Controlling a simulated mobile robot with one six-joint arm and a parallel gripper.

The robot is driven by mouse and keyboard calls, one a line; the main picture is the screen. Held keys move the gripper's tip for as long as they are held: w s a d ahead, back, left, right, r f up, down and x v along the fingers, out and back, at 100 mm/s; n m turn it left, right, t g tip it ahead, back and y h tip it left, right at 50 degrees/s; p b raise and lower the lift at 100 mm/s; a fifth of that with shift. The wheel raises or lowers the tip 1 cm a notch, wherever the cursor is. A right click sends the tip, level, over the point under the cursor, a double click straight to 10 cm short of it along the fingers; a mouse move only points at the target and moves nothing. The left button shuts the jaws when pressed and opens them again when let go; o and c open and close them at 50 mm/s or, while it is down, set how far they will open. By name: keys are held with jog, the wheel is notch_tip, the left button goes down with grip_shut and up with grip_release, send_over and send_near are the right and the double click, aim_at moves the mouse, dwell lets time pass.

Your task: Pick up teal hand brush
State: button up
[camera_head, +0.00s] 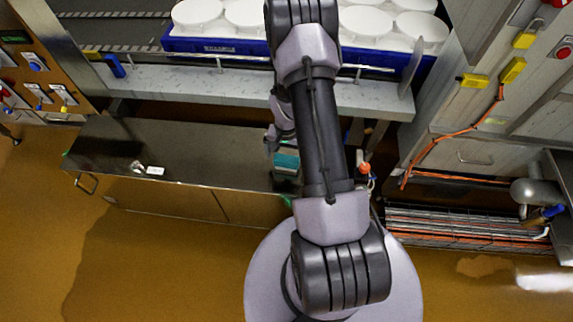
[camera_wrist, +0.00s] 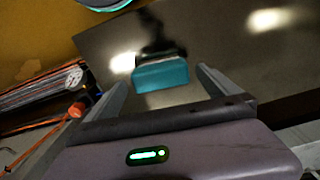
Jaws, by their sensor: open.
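The teal hand brush (camera_wrist: 161,75) lies on a dark, shiny bench top (camera_wrist: 215,45). In the wrist view its teal block is ahead of my gripper (camera_wrist: 162,82), roughly between the lines of the two fingers. My gripper is open, with nothing between the fingers. A dark shape behind the teal block may be part of the brush or a reflection. In the head view the brush (camera_head: 287,161) shows just left of my arm, partly hidden by it. The gripper's fingertips are hard to make out there.
A blue crate (camera_head: 225,46) of white moulds stands on the shelf behind the bench. A small white item (camera_head: 155,170) lies on the bench's left part. The bench middle is clear. Orange cables and a wire rack (camera_head: 460,225) are at the right.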

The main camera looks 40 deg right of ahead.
aim_at(286, 159)
notch_tip(286, 159, down, 4)
jog(key=shift+d+r+b, duration=0.1)
jog(key=shift+r+b, duration=0.15)
jog(key=shift+b, duration=0.2)
jog(key=shift+r, duration=0.15)
jog(key=c, duration=1.3)
jog(key=shift+w+r+p, duration=0.1)
jog(key=shift+r+p, duration=0.3)
jog(key=shift+r, duration=0.15)
jog(key=shift+c, duration=0.2)
jog(key=r+p, duration=0.1)
jog(key=s+r, duration=0.1)
jog(key=r, duration=0.1)
jog(key=shift+s+d+p, duration=0.1)
jog(key=shift+s+p, duration=0.05)
jog(key=shift+p, duration=0.2)
jog(key=s+d+p, duration=0.2)
jog(key=s+d, duration=0.1)
jog(key=s, duration=1.1)
jog(key=shift+s+d+r+p, duration=0.15)
jog(key=shift+d+r+p, duration=0.25)
jog(key=shift+r, duration=0.05)
